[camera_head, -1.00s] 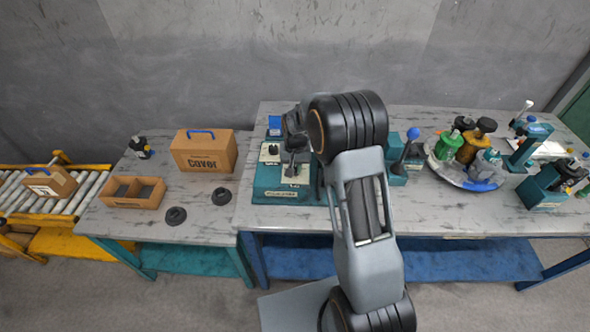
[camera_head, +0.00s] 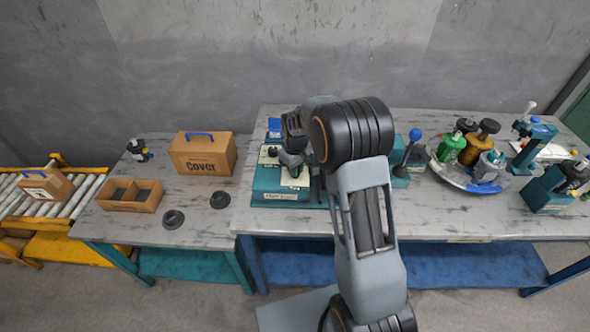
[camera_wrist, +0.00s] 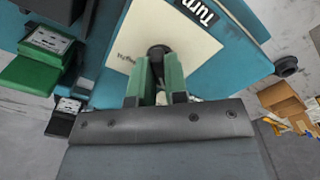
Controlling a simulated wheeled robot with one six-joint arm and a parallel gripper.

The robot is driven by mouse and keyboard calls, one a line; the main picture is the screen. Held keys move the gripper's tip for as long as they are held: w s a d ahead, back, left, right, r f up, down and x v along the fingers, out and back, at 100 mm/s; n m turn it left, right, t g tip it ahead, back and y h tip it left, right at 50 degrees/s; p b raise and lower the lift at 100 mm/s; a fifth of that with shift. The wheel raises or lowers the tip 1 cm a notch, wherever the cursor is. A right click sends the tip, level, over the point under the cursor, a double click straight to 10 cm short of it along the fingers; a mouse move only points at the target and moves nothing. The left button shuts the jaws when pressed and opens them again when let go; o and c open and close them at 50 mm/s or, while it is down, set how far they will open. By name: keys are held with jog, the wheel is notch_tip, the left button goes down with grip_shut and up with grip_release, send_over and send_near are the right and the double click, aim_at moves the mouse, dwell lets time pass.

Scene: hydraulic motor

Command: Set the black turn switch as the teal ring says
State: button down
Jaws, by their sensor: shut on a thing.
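In the wrist view my gripper (camera_wrist: 158,84) has its green-edged fingers closed around a small black turn switch (camera_wrist: 157,52). The switch stands on a cream plate (camera_wrist: 190,35) with a "Turn" label (camera_wrist: 197,10), on a teal box (camera_wrist: 118,20). In the head view the teal box (camera_head: 285,198) stands on the right-hand table's left part, and my gripper (camera_head: 292,168) is over its top. My arm hides part of the box. I cannot make out the teal ring or the switch's pointer.
On the left table stand a Cover carton (camera_head: 203,155), an open divided box (camera_head: 131,196) and black round parts (camera_head: 220,200). A blue-knobbed lever (camera_head: 414,136) and a round tray (camera_head: 440,175) with bottles lie right of my arm. In the wrist view green and black blocks (camera_wrist: 32,72) are at left.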

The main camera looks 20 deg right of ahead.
jog(key=shift+w+r, duration=0.1)
dwell(0.5)
jog(key=c, duration=1.1)
grip_release()
jog(key=shift+c, duration=0.2)
notch_tip(320, 180, up, 14)
jog(key=shift+b, duration=0.35)
